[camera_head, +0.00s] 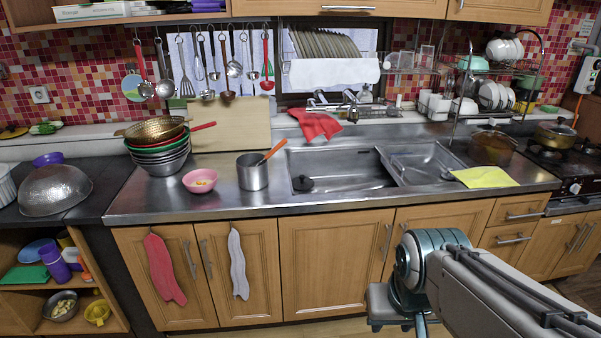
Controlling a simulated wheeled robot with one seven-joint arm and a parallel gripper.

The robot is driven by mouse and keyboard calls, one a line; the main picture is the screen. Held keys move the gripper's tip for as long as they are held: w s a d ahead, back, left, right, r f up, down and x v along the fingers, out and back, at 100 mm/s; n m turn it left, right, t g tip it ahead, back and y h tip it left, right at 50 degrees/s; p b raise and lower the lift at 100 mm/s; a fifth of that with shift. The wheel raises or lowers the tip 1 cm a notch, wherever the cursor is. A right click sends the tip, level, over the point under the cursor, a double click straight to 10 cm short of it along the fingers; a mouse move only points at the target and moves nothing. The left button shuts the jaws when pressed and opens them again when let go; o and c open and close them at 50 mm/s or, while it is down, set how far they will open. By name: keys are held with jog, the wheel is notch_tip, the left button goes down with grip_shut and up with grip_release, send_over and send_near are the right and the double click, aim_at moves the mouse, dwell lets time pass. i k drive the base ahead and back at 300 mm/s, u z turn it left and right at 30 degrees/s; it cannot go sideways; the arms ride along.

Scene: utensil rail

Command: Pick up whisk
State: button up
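A row of utensils hangs from the rail on the back wall, left of and partly in front of the window. A utensil with a lined, wire-like or slotted head (187,87) hangs near the left of this row and may be the whisk; it is too small to be sure. Ladles (164,86) and a red-handled utensil (266,75) hang in the same row. My arm shows at the lower right, in front of the cabinets and well away from the rail.
Below the rail stand a cutting board (229,125), stacked bowls and colander (159,150), a pink bowl (200,181) and a steel pot (252,174) with a spoon. The sink (340,168) is right of them. A dish rack (495,75) stands back right. The counter's front strip is clear.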

aim_at(283, 141)
jog(key=z, duration=0.25)
jog(key=k, duration=0.4)
jog(key=u, duration=0.95)
jog(key=i, duration=0.8)
jog(key=u, duration=0.55)
jog(key=i, duration=0.95)
jog(key=z, duration=1.1)
jog(key=i, duration=0.6)
jog(key=z, duration=0.65)
